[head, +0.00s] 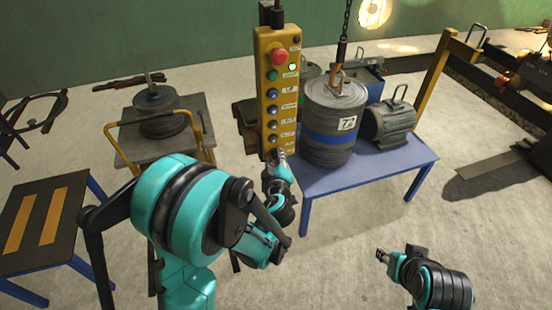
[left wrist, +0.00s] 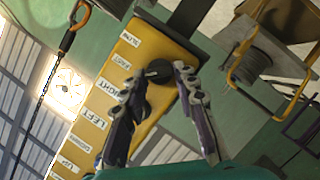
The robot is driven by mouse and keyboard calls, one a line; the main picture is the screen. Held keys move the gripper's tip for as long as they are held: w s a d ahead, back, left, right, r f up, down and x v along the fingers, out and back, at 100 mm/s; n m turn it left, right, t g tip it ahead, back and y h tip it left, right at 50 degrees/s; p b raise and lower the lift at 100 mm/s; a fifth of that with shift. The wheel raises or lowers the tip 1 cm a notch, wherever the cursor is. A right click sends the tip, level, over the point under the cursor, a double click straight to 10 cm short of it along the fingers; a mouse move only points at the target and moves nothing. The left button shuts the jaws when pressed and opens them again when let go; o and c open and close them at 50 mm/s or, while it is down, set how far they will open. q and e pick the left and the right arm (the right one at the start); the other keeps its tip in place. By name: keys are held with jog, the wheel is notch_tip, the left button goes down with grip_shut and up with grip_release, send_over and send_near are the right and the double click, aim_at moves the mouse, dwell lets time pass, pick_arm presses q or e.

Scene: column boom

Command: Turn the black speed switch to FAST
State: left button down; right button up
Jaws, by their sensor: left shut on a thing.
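The yellow control box (head: 264,100) hangs upright in the head view, with a red button at its top and several buttons below. It also shows tilted in the left wrist view (left wrist: 122,75), with labels that seem to include SLOW and FAST. The black speed switch (left wrist: 158,70) is a round knob near the box's lower end. My left gripper (head: 279,154) is at that end, with its fingers on either side of the knob, shut on it. In the head view the gripper hides the knob. Its pointing direction is unclear. My right gripper (head: 382,255) is low at the right, away from the box.
A blue table (head: 400,165) stands right behind the box, bearing a large grey drum (head: 333,110) with a hook and chain above it. A trolley (head: 195,118) with a cable coil stands at the left. A dark striped bench (head: 70,200) is at the far left.

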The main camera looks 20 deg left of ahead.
pick_arm(q)
jog(key=c, duration=1.2)
grip_release()
jog(key=shift+o, duration=0.2)
jog(key=shift+s, duration=0.1)
jog(key=v, duration=1.1)
jog(key=shift+s+d+r, duration=0.15)
jog(key=shift+s+d, duration=0.05)
jog(key=shift+s, duration=0.1)
